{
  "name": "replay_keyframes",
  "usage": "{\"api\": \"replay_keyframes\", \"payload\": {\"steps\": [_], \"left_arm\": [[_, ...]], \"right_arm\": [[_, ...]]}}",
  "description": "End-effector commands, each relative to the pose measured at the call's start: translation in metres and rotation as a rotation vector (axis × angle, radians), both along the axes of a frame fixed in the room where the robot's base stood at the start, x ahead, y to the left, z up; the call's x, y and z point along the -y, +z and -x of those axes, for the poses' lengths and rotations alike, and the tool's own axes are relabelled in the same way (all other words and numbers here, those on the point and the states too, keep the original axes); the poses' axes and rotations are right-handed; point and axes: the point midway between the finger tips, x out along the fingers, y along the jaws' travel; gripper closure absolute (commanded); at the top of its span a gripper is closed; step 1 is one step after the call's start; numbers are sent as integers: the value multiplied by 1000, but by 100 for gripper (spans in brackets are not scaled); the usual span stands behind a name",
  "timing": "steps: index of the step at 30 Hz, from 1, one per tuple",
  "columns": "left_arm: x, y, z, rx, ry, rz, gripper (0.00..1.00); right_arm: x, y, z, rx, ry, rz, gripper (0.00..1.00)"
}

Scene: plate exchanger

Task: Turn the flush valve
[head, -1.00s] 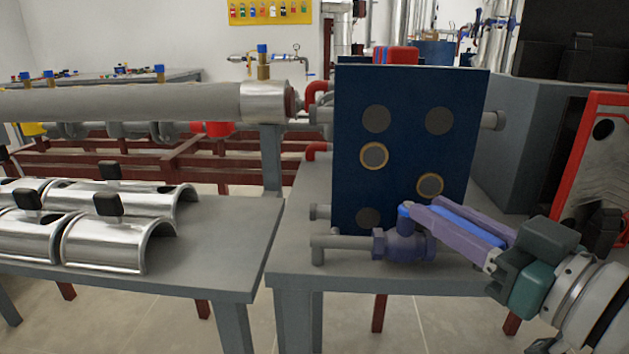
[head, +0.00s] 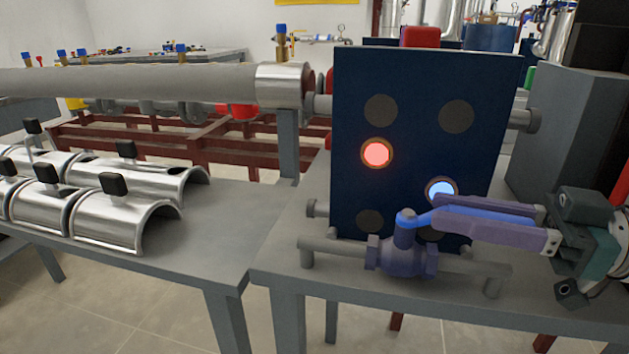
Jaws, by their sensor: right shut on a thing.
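The flush valve (head: 403,256) is a purple-blue valve body on a grey pipe in front of the dark blue plate exchanger (head: 413,85). Its blue lever (head: 423,216) points to the right, roughly along the pipe. My right gripper (head: 484,219) comes in from the right and its long purple fingers are shut on the lever. The fingers hide much of the lever. On the exchanger's face, one round port glows red (head: 377,154) and another glows light blue (head: 441,190). My left gripper is not in view.
The exchanger and valve stand on a grey table (head: 300,276). Silver half-shell covers (head: 125,220) with black knobs lie on the table at the left. A thick grey pipe (head: 130,83) runs behind. A grey cabinet (head: 567,135) stands at the right.

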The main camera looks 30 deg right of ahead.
Motion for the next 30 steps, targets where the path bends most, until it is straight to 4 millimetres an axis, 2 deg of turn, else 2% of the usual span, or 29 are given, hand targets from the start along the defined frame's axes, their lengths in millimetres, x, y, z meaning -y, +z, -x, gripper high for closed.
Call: {"api": "replay_keyframes", "payload": {"steps": [1,9,25,26,30], "left_arm": [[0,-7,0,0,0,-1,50],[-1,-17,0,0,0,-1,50],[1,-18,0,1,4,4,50],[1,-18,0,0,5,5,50],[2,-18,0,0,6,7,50]], "right_arm": [[2,-4,0,0,20,5,100],[3,-2,1,1,103,2,100],[2,-2,2,-3,124,5,100],[2,-2,2,-3,124,5,66],[2,-1,2,-2,124,3,51]]}}
